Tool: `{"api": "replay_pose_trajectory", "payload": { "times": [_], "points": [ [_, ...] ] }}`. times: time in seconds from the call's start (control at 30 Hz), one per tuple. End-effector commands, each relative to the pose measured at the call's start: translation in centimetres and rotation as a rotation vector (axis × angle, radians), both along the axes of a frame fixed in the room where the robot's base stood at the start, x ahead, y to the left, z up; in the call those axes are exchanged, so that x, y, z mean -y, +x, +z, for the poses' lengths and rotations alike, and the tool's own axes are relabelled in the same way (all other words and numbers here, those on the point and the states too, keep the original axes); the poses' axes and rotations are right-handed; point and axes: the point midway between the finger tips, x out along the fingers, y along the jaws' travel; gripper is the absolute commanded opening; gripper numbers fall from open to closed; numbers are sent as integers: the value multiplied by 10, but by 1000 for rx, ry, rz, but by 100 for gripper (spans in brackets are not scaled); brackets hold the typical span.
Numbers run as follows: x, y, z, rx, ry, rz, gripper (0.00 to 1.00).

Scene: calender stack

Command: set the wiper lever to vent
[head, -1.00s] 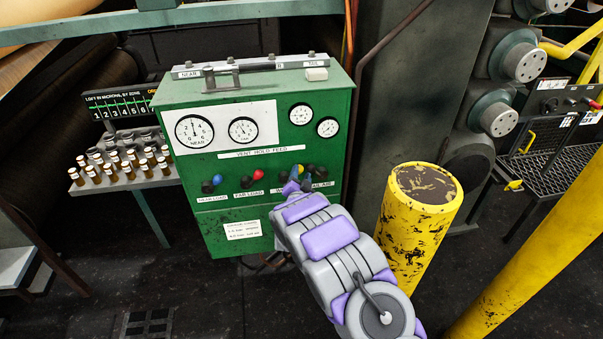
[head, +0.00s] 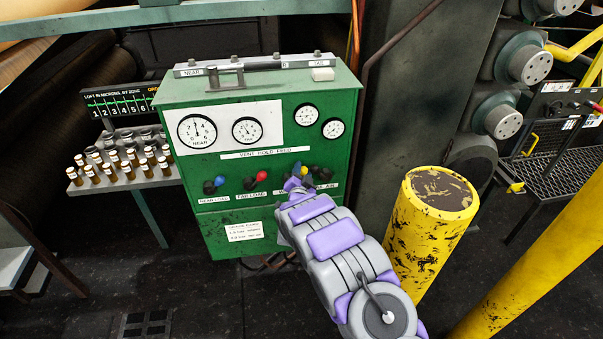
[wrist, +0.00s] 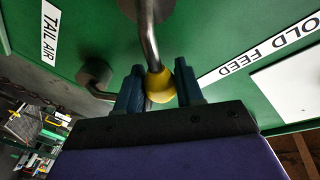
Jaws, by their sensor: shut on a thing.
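The wiper lever is a bent metal rod with a yellow knob (wrist: 161,87), on the front of the green control box (head: 225,220). The knob also shows in the head view (head: 304,170), third from the left in the row of levers. My gripper (wrist: 157,90) has its two dark fingers on either side of the knob and is shut on it. In the head view, my gripper and arm hide most of the lever's name plate. The vent, hold, feed strip (head: 265,153) runs above the levers.
A blue-knobbed lever (head: 219,181) and a red-knobbed lever (head: 261,176) stand to the left. The black tail air lever (head: 324,174) is close on the right. A yellow post (head: 420,235) stands right of my arm. A vial rack (head: 120,170) is at the left.

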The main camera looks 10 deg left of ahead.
Motion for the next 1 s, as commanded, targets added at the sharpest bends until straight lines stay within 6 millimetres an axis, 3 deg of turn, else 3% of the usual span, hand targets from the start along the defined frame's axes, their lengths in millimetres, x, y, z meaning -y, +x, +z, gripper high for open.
{"api": "replay_pose_trajectory", "payload": {
  "times": [0.1, 1.0],
  "points": [
    [0, -1, -6, -11, -2, 2, 0],
    [-11, -6, -8, 1, -97, 13, 0]
  ]
}}
